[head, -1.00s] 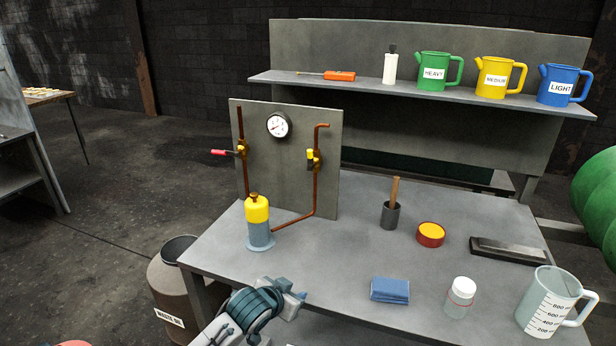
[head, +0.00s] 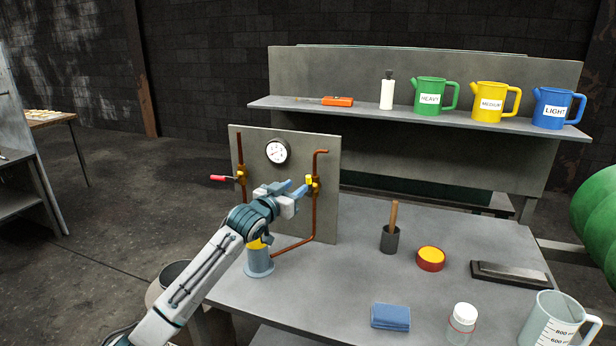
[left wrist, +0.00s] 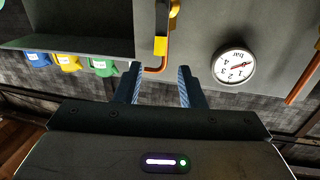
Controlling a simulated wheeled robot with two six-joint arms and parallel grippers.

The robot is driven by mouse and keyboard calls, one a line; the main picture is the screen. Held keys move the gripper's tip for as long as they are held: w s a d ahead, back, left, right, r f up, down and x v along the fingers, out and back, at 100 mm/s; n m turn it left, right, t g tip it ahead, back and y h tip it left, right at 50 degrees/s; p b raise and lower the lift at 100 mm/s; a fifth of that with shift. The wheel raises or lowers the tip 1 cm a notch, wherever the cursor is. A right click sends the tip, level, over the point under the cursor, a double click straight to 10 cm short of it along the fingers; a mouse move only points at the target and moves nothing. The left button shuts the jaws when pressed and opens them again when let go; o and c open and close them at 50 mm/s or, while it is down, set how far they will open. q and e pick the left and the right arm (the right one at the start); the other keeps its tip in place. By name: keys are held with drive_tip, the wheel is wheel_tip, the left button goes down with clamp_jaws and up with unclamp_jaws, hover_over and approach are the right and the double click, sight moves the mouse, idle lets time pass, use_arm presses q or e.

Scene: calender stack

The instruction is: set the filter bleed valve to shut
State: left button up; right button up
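Two valves sit on copper pipes on an upright grey panel (head: 262,215); I see no label telling which is the filter bleed valve. The right valve has a short yellow handle (head: 309,180), roughly in line with its vertical pipe. It also shows at the top of the left wrist view (left wrist: 160,45). The left valve has a red lever (head: 219,178) sticking out sideways. A filter canister (head: 259,264) stands below, its yellow top mostly hidden by my arm. My left gripper (head: 298,187) is open and empty, just left of the yellow handle. Its parted fingers show in the wrist view (left wrist: 159,75). My right gripper is out of view.
A round gauge (head: 277,152) sits on the panel above my gripper. A dark cup with a wooden handle (head: 390,239), a red-yellow tin (head: 431,259) and a blue cloth (head: 390,316) lie on the bench to the right. A shelf (head: 420,117) holds coloured jugs.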

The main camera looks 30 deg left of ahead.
sight(307, 180)
use_arm(q)
drive_tip(key=w+p, duration=0.2)
drive_tip(key=w, duration=0.6)
drive_tip(key=shift+a, duration=0.15)
drive_tip(key=shift+f, duration=0.1)
clamp_jaws()
